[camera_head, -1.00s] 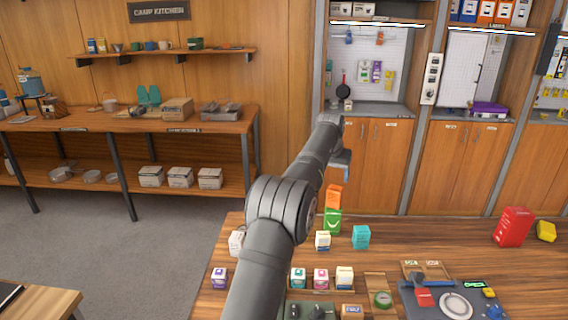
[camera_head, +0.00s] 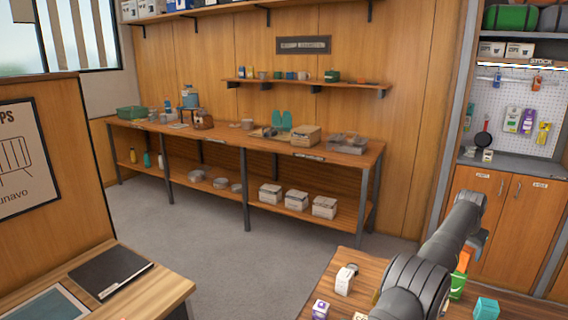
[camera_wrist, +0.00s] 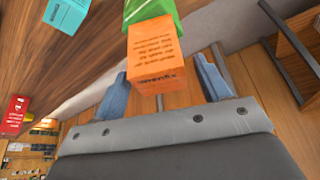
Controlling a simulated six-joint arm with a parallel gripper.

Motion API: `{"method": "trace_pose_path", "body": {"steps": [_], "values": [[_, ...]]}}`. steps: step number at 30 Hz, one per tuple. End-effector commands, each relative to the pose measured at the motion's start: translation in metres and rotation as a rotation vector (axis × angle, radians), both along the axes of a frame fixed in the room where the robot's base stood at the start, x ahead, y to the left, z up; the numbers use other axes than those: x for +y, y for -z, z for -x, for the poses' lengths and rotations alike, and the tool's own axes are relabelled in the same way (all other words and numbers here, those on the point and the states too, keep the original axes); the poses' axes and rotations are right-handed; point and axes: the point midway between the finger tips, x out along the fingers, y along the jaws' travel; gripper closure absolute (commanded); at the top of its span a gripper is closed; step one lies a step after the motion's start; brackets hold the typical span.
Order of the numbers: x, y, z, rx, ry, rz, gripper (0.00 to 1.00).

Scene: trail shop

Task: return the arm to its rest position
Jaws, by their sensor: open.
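My gripper (camera_wrist: 161,72) is open in the wrist view, its two blue fingers spread apart with nothing clasped between them. An orange box (camera_wrist: 154,48) shows just beyond the fingertips, by a green box (camera_wrist: 148,9). In the head view my gripper (camera_head: 478,240) is small and partly hidden behind my arm, at the right. The orange box also shows there (camera_head: 466,258), on top of the green box (camera_head: 458,284), both partly covered by my arm. Whether the fingers touch the orange box cannot be told.
The wooden table (camera_head: 325,277) under my arm bears a white box (camera_head: 345,280), a purple-and-white box (camera_head: 320,309) and a teal box (camera_head: 486,308). A desk with a dark folder (camera_head: 110,270) stands at left. Grey floor (camera_head: 235,262) lies open between desk and shelving.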

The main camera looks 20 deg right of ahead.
Motion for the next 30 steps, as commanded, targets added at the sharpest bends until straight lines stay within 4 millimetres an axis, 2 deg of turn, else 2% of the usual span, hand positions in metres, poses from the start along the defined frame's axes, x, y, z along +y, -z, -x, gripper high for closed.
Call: {"method": "trace_pose_path", "body": {"steps": [14,17,22,24,30], "values": [[0.0,-0.005,0.0,0.0,0.0,-0.001,0.31],[0.001,0.001,0.0,0.001,0.0,-0.003,0.31],[0.001,0.026,0.0,0.002,-0.001,-0.004,0.31],[0.005,0.007,0.002,-0.001,0.0,0.003,0.31],[0.018,-0.024,0.007,-0.001,0.0,0.002,0.31]]}}
